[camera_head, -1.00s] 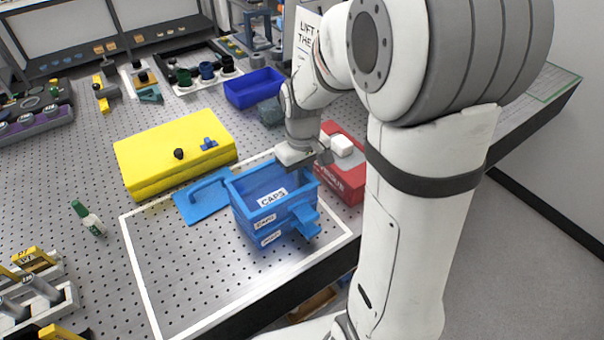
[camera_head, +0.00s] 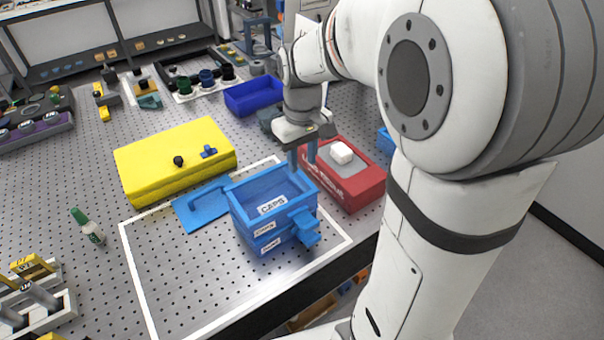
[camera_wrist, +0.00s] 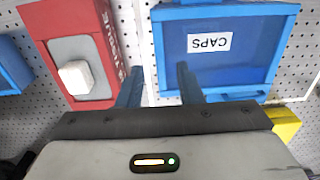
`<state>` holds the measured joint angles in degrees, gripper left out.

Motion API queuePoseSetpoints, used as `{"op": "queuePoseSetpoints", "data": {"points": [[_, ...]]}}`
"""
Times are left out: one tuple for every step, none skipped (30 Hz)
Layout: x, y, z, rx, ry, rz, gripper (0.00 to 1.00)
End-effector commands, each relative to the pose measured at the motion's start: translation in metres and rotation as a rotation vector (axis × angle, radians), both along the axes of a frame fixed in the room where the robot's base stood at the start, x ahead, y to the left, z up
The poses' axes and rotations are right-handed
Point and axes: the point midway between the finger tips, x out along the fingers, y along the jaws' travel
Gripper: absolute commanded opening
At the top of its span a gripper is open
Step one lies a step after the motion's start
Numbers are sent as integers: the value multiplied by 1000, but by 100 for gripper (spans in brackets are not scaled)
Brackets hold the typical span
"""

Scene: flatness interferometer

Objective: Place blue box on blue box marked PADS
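A blue open box labelled CAPS (camera_head: 272,207) tops a stack of blue boxes at the bench front; it looks empty. Lower box fronts (camera_head: 268,246) carry small labels that I cannot read surely, so I cannot tell which says PADS. A blue latch-like part (camera_head: 306,228) sticks out at the stack's right. My gripper (camera_head: 303,165) is above the stack's back right edge, blue fingers pointing down. In the wrist view the fingers (camera_wrist: 158,84) are apart with nothing gripped, one overlapping the CAPS box (camera_wrist: 238,68), the other beside it.
A red box (camera_head: 357,190) with a white block (camera_head: 341,152) stands right of the stack. A yellow case (camera_head: 160,170) and a flat blue piece with a handle (camera_head: 190,212) lie left. A darker blue bin (camera_head: 254,97) is behind. White lines bound mostly clear bench in front.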

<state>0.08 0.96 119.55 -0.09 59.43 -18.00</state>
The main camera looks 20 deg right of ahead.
Motion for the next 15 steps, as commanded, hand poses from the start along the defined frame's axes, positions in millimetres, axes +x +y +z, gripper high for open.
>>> {"op": "queuePoseSetpoints", "data": {"points": [[1,0,11,1,-5,0,33],[0,0,16,0,-4,0,33],[1,0,22,0,-3,0,33],[1,0,26,0,-3,0,33],[0,0,30,0,-2,1,33],[0,0,34,0,-2,1,33],[0,0,37,1,-2,1,33],[0,0,39,0,-1,0,33],[-2,0,41,0,-3,-2,33],[-4,0,42,0,-7,-6,33],[-7,0,44,0,-13,-13,33],[-14,0,45,0,-23,-24,33],[-21,0,46,1,-35,-38,33],[-28,0,46,1,-49,-53,33],[-40,0,46,3,-70,-78,33]]}}
